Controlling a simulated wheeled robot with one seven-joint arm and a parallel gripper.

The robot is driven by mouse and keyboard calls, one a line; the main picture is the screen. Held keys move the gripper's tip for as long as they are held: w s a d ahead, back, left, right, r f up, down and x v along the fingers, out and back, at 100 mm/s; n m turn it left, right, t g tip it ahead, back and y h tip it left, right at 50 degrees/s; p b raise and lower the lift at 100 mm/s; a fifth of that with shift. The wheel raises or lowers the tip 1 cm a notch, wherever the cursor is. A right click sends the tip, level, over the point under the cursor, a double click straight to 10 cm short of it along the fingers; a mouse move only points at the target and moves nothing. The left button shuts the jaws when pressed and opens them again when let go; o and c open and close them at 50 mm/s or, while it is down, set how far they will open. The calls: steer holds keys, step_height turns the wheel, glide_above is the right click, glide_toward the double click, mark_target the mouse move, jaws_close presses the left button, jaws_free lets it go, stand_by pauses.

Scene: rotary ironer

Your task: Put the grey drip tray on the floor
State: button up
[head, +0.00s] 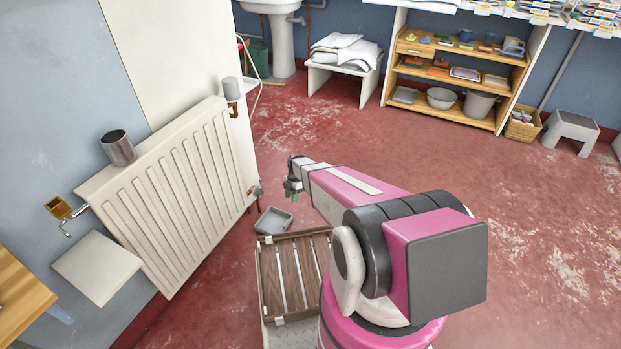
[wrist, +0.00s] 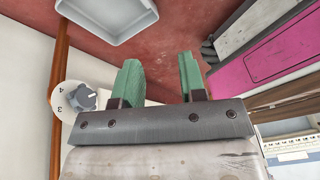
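The grey drip tray (head: 273,221) is a shallow rectangular tray with raised walls. It lies flat on the red floor by the lower right corner of the radiator, and it also shows at the top of the wrist view (wrist: 108,18). My gripper (head: 292,188) is above and a little to the right of the tray in the head view. Its two green fingers (wrist: 160,80) stand apart in the wrist view with nothing between them. The tray is apart from the fingers.
The white radiator (head: 180,190) stands on the left, with a metal cup (head: 118,148) on top. A slatted wooden tray (head: 290,275) is near my base. A numbered valve knob (wrist: 80,99) and brown pipe (wrist: 60,80) are close to my gripper. Open floor (head: 420,150) extends right.

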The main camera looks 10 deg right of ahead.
steer(key=s+d+r+m+t, duration=0.1)
steer(key=s+d+r+m, duration=0.1)
steer(key=s+r+m, duration=0.4)
steer(key=s+d+r+m+t+h, duration=0.1)
steer(key=s+r+m, duration=0.6)
steer(key=r, duration=0.8)
steer(key=s+d+r+m+t+h, duration=0.1)
steer(key=s+d+r+m, duration=0.3)
steer(key=r+m, duration=0.7)
steer(key=s, duration=0.2)
steer(key=shift+s+r, duration=0.3)
steer(key=shift+r, duration=0.05)
steer(key=shift+d, duration=0.1)
